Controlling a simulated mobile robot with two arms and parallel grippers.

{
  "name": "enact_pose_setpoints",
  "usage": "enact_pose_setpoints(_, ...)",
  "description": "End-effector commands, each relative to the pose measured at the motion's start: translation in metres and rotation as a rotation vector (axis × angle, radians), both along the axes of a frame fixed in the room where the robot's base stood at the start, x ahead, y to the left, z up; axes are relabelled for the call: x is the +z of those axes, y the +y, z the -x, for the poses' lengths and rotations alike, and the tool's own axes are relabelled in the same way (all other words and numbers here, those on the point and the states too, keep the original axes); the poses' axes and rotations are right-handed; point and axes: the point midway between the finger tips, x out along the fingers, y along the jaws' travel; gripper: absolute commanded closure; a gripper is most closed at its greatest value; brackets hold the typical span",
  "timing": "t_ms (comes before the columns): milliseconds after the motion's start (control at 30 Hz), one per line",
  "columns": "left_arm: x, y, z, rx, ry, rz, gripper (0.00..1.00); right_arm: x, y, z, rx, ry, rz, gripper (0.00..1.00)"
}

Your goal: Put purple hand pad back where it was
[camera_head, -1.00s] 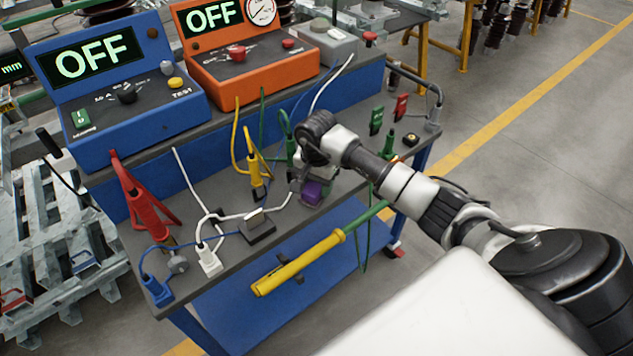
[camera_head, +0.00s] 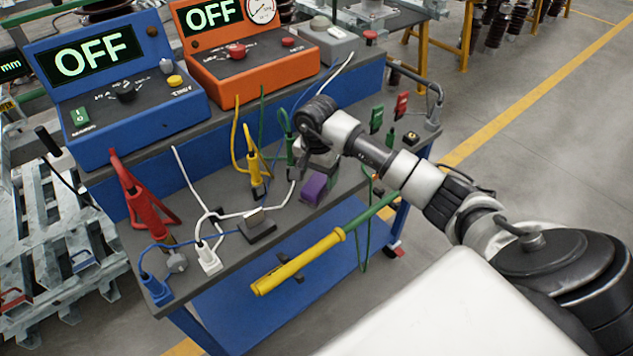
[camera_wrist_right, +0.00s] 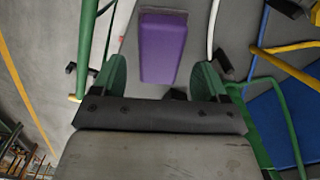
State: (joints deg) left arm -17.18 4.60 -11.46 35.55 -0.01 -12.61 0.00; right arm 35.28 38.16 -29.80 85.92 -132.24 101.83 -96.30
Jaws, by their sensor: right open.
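The purple hand pad (camera_head: 314,189) rests on the dark grey top of the blue bench, near its front edge. In the right wrist view the pad (camera_wrist_right: 163,48) lies just past the fingertips, lined up with the gap between them. My right gripper (camera_wrist_right: 160,82) is open and empty, with one green finger on each side of the gap. My left gripper is not in view.
A yellow-and-black clamp (camera_head: 255,178) and cables lie left of the pad. Blue (camera_head: 130,95) and orange (camera_head: 240,55) consoles reading OFF stand behind. Red and green clips (camera_head: 377,119) are at right.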

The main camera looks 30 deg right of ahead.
Motion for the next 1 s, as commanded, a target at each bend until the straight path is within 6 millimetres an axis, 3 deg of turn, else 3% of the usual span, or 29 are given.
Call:
enact_pose_setpoints(200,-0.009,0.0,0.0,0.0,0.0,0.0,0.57,0.049,-0.001,-0.001,0.001,-0.006,0.003,0.26)
enact_pose_setpoints(400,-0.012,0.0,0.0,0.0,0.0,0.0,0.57,0.08,0.0,-0.001,0.001,-0.004,0.001,0.26)
enact_pose_setpoints(600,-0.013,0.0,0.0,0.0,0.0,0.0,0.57,0.09,0.0,0.0,-0.001,-0.001,0.0,0.26)
enact_pose_setpoints(1000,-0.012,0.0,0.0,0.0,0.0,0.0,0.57,0.09,0.0,0.0,0.0,0.0,0.0,0.26)
